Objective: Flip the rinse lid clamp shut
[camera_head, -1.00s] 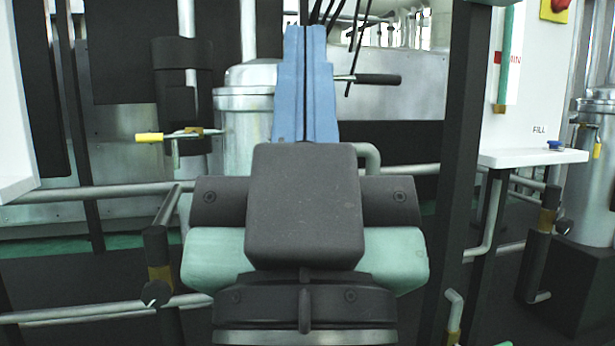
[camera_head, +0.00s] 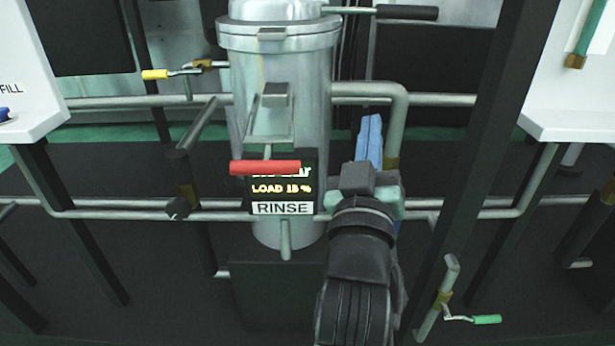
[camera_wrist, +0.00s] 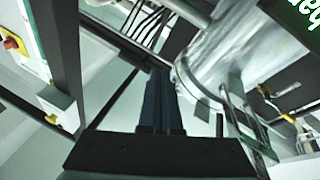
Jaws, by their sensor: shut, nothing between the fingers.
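The rinse canister (camera_head: 312,110) is an upright metal cylinder with a RINSE label (camera_head: 283,208) low on its front. Its lid (camera_head: 280,40) is down on top. The lid clamp (camera_head: 275,95) is on the front, with a grey linkage and a red handle (camera_head: 265,167) that lies crosswise just above the label. My gripper (camera_head: 371,122), with blue fingers, is shut and empty. It is to the right of the canister and the red handle, apart from the handle in the picture. In the wrist view the shut fingers (camera_wrist: 160,80) point up beside the canister (camera_wrist: 215,55).
A pipe (camera_head: 395,130) bends down right of the canister, close to my fingers. A yellow-handled valve (camera_head: 155,74) is at left, a black-handled bar (camera_head: 405,12) above, a green-handled valve (camera_head: 487,320) at lower right. Dark posts (camera_head: 490,150) and white panels (camera_head: 575,120) flank the space.

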